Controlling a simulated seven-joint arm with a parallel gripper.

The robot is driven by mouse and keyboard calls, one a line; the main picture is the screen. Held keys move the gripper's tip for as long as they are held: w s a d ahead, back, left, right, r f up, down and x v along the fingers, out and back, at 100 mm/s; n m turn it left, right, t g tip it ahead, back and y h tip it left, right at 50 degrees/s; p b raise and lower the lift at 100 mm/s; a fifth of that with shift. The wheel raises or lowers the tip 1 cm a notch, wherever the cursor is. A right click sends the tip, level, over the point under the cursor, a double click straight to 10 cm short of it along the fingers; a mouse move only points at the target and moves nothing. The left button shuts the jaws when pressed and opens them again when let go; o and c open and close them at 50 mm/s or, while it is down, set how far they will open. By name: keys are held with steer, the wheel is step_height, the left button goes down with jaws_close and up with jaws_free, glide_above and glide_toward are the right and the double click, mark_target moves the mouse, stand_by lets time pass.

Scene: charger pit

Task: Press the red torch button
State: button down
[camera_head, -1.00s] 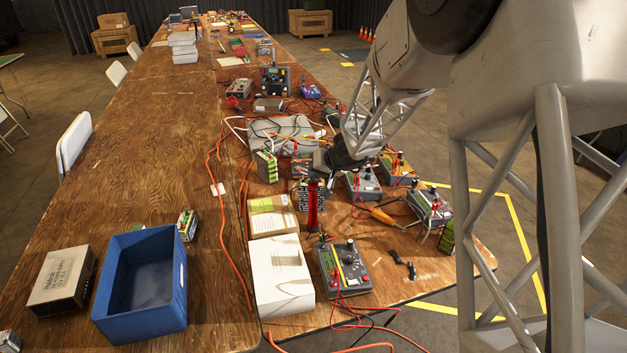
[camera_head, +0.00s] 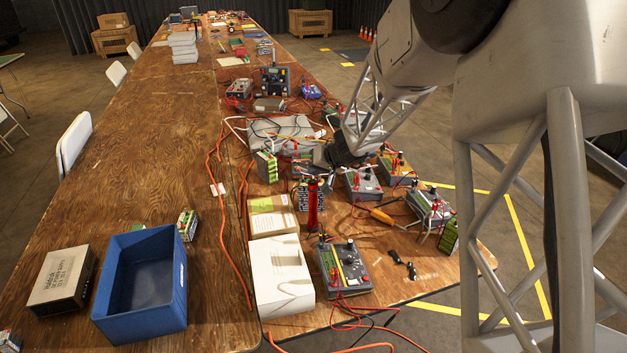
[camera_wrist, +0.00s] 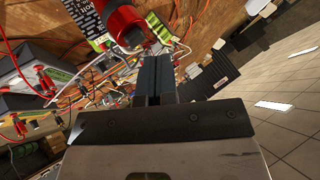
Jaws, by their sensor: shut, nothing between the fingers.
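A red torch (camera_head: 313,207) stands upright on the wooden table, left of the grey control boxes. In the wrist view the red torch (camera_wrist: 122,18) shows at the top, just left of and beyond my fingertips, with a gap between them. I cannot make out its button. My gripper (camera_wrist: 152,60) is shut with nothing in it; its two dark fingers lie side by side. In the head view my dark gripper (camera_head: 335,157) is above and slightly behind the torch, and its fingertips are hard to tell there.
Grey control boxes (camera_head: 362,183) with red leads crowd the table to the right. A white box (camera_head: 280,275) and a multimeter (camera_head: 343,265) are in front of the torch. A blue bin (camera_head: 140,285) stands at left. Loose cables lie around; the table's left side is mostly bare.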

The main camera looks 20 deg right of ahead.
mark_target(314, 180)
steer(key=shift+r, duration=3)
steer(key=s+a+r+n+g, duration=0.1)
steer(key=s+a+r, duration=0.2)
steer(key=s, duration=0.3)
steer(key=s+a+r+g+h, duration=0.1)
steer(key=s+a+r, duration=0.2)
steer(key=s, duration=0.4)
steer(key=s+a+r+n+g, duration=0.1)
steer(key=s+a+r, duration=0.15)
steer(key=s, duration=0.35)
steer(key=s+g+h, duration=0.1)
steer(key=s+h, duration=0.3)
steer(key=s, duration=2)
steer(key=shift+s+d+r+g+h, duration=0.2)
steer(key=shift+s+d+g+h, duration=0.1)
steer(key=shift+s+g, duration=0.1)
steer(key=shift+w, duration=0.1)
